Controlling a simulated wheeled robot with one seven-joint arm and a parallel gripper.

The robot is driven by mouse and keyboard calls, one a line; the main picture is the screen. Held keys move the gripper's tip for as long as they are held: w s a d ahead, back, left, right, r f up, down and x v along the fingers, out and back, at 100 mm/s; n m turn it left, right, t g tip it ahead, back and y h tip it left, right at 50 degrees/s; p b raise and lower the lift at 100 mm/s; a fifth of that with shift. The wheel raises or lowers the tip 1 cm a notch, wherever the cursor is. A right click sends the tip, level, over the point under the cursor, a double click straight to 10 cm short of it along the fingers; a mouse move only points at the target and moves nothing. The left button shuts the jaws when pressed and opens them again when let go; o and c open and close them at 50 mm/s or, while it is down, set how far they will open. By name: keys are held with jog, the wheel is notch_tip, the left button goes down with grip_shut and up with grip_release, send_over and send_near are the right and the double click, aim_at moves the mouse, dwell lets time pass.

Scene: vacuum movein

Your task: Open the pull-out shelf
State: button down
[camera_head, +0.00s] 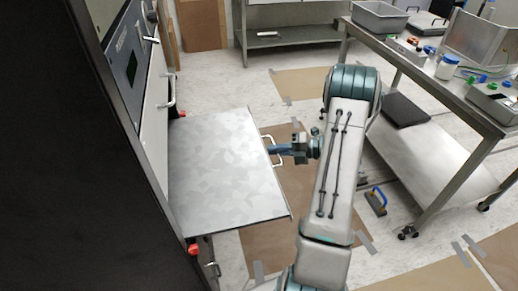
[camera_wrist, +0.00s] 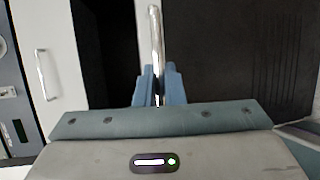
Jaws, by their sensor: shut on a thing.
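The pull-out shelf (camera_head: 222,160) is a flat metal plate that stands well out from the machine's front in the head view. Its handle (camera_head: 265,139) is a metal loop on the shelf's outer edge. My gripper (camera_head: 275,149) is at that handle, with its fingers shut on it. In the wrist view the handle bar (camera_wrist: 155,40) runs down between the two blue fingers of my gripper (camera_wrist: 159,88). The grasped part of the bar is partly hidden by the fingers.
The machine (camera_head: 128,60) has a display and another handle (camera_head: 169,90) above the shelf. A metal table (camera_head: 480,118) with containers and bottles stands at the right. A blue-handled tool (camera_head: 376,200) lies on the floor between. Brown sheets cover parts of the floor.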

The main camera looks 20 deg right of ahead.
jog(key=shift+s+d, duration=0.1)
jog(key=shift+d, duration=0.7)
jog(key=c, duration=1.8)
grip_release()
jog(key=v, duration=1.4)
jog(key=shift+a, duration=0.1)
